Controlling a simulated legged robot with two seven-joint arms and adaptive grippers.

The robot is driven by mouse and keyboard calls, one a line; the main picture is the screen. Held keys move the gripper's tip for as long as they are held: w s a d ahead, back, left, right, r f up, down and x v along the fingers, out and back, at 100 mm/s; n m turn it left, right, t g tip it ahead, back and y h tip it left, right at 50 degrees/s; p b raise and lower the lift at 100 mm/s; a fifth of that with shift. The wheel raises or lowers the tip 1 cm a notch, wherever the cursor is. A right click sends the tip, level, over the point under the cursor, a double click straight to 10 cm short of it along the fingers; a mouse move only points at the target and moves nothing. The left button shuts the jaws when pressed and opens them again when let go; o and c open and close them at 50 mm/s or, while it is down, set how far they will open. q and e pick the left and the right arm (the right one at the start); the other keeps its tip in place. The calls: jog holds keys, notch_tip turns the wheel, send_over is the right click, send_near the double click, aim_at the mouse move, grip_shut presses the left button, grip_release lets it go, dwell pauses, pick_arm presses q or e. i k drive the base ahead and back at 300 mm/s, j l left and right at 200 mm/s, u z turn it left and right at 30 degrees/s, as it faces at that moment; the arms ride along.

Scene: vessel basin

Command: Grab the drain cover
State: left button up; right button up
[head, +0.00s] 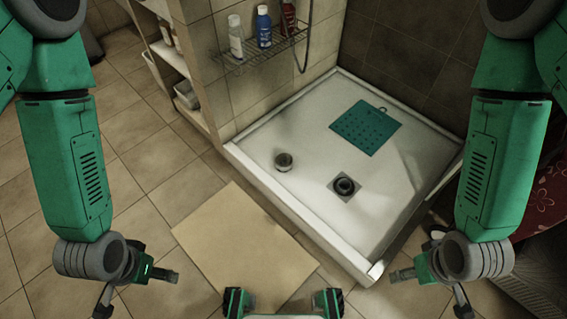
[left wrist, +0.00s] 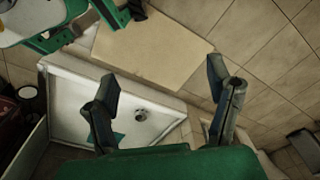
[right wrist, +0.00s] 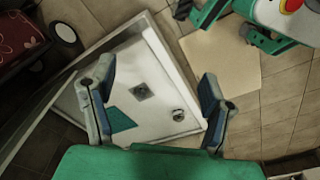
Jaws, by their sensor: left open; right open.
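A small round, cup-like piece (head: 283,161), which may be the drain cover, stands on the white shower tray (head: 300,119) near its left edge. It also shows in the left wrist view (left wrist: 140,114) and the right wrist view (right wrist: 178,115). A square drain (head: 344,187) with a dark round opening is set in the tray to its right. My left gripper (head: 138,291) is open and empty, left of the tray over the floor. My right gripper (head: 428,291) is open and empty, beyond the tray's near right corner. Neither touches anything.
A teal perforated mat (head: 366,127) lies at the back of the tray. A raised rim (head: 300,221) borders the tray. A beige mat (head: 245,245) lies in front. A wire rack (head: 262,50) with bottles hangs on the tiled wall. Red patterned fabric (head: 548,200) is at right.

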aim_at(284, 161)
jog(key=i+j+z, duration=0.2)
jog(key=z, duration=0.2)
jog(key=i+j+z, duration=0.2)
jog(key=j+z, duration=0.2)
jog(key=i+j+z, duration=0.1)
jog(key=j+z, duration=0.25)
jog(key=i+j+z, duration=0.1)
jog(key=j+z, duration=0.7)
